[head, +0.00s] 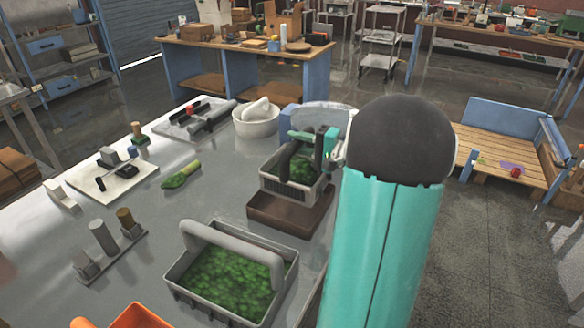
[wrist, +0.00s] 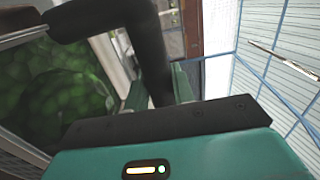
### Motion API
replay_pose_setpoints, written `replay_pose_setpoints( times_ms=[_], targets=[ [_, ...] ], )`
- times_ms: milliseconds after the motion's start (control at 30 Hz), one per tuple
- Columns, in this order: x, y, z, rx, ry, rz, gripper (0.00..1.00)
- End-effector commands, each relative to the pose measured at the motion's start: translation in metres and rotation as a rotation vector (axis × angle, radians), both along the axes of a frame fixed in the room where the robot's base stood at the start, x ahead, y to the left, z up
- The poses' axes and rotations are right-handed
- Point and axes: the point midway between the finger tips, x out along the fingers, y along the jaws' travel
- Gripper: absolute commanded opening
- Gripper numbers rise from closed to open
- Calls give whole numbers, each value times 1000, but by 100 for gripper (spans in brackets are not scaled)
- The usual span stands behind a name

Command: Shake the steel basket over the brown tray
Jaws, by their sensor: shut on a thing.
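The steel basket (head: 268,184), grey with green contents and a dark arched handle, is over the brown tray (head: 285,215) in the head view. It looks roughly level; I cannot tell whether its underside touches the tray. My gripper (head: 318,142) is shut on the basket's handle, coming from the right. In the wrist view the dark handle (wrist: 150,55) passes between my green fingers (wrist: 158,92), with the green contents (wrist: 65,100) to the left. The inside of the tray is mostly hidden under the basket.
A larger grey basket (head: 175,283) of green pieces stands in front on the table. The table's middle is clear.

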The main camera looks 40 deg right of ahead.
Motion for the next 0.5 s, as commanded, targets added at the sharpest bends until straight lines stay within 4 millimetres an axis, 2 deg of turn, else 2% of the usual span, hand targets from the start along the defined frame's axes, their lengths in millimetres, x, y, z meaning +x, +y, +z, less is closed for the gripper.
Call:
replay_pose_setpoints(
  times_ms=[33,133,500],
  targets=[
    [0,9,2,-2,-3,2,0],
    [0,20,2,-2,-3,0,0],
    [0,22,1,-2,-3,-1,0]
  ],
)
